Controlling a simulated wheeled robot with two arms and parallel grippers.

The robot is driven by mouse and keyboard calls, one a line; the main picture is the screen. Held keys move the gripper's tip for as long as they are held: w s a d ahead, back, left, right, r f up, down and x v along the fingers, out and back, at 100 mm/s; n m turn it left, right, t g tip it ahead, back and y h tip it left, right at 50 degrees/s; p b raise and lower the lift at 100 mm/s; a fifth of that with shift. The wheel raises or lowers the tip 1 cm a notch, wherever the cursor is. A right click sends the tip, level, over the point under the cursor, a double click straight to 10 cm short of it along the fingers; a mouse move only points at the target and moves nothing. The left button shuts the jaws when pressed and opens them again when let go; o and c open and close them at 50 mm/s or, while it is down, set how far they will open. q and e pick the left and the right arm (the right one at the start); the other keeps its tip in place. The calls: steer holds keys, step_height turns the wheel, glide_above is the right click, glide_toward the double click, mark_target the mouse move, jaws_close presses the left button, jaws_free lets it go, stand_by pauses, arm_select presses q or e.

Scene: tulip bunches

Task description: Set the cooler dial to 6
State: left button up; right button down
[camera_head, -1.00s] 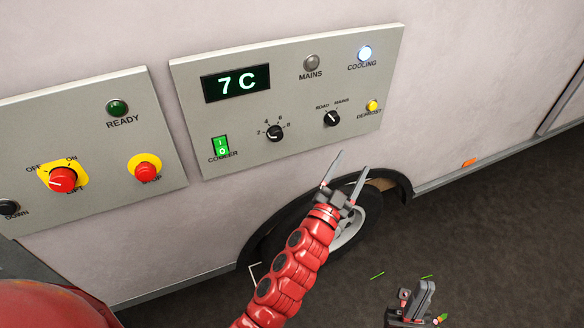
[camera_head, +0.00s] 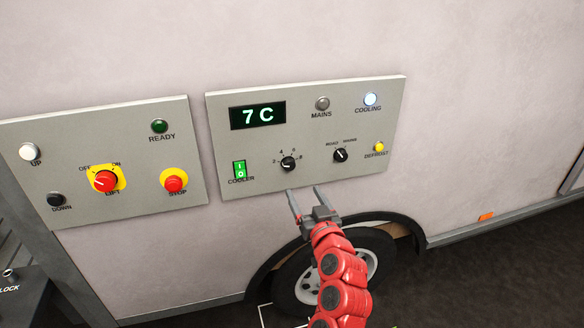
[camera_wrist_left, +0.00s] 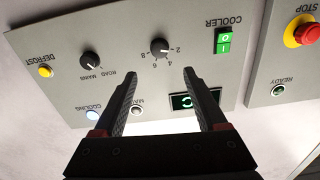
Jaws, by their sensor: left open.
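The cooler dial (camera_head: 288,163) is a small black knob on the grey cooler panel (camera_head: 225,110), with the numbers 2, 4, 6 and 8 around it. Its white mark appears to point left, near 2. The display (camera_head: 258,115) reads 7 C. My left gripper (camera_head: 304,190) is open and empty, just below the dial and apart from it in the head view. In the left wrist view the picture is upside down; the dial (camera_wrist_left: 159,46) shows beyond and between the open fingers (camera_wrist_left: 158,75). My right gripper is not in view.
The green cooler switch (camera_head: 239,169) is left of the dial and the road/mains knob (camera_head: 340,155) is right of it. The lift panel (camera_head: 75,150) with red knobs is further left. A wheel (camera_head: 340,275) is below the panel.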

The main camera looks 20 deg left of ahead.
mark_target(290, 166)
arm_select(q)
steer(key=p+x, duration=0.2)
steer(key=x, duration=0.9)
steer(key=shift+w+a+p, duration=0.25)
steer(key=shift+w+p, duration=0.05)
steer(key=shift+p, duration=0.1)
jaws_close()
